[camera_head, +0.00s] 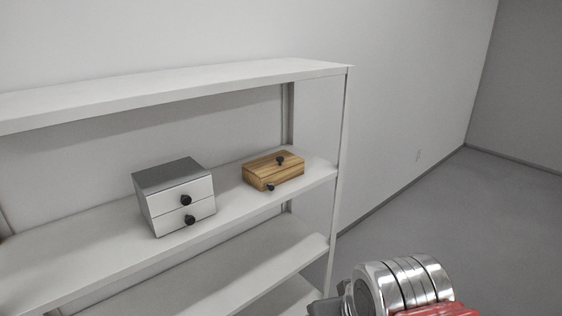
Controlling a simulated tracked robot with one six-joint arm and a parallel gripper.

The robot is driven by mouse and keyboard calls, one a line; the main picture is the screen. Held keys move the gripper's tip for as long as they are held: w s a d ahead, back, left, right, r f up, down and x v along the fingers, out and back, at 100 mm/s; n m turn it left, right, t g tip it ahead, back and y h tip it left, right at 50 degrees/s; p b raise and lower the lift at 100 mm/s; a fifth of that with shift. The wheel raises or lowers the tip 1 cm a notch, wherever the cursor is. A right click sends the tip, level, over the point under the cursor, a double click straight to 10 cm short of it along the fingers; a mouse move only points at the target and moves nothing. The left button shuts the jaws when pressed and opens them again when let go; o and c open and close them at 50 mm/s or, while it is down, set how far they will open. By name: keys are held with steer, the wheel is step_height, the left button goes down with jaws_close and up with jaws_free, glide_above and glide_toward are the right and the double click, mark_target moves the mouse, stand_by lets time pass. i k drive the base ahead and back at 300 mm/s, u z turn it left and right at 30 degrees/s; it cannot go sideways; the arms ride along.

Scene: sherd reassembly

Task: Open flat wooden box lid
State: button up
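The flat wooden box (273,173) sits on the middle shelf near its right end. It is brown with a striped grain. One black knob (280,161) is on its top and another black knob (270,187) is on its front side. The lid looks closed. Part of my arm, silver and red, shows at the bottom right, in front of and below the shelf, well apart from the box. My gripper's fingertips are not visible.
A grey and white two-drawer box (172,195) with black knobs stands left of the wooden box on the same white shelf (100,245). An upper shelf board (180,84) hangs above both. A shelf post (339,150) stands at the right. Open floor (450,220) lies further right.

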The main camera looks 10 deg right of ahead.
mark_target(266, 166)
steer(key=u, duration=0.3)
steer(key=i, duration=1.1)
steer(key=u, duration=0.65)
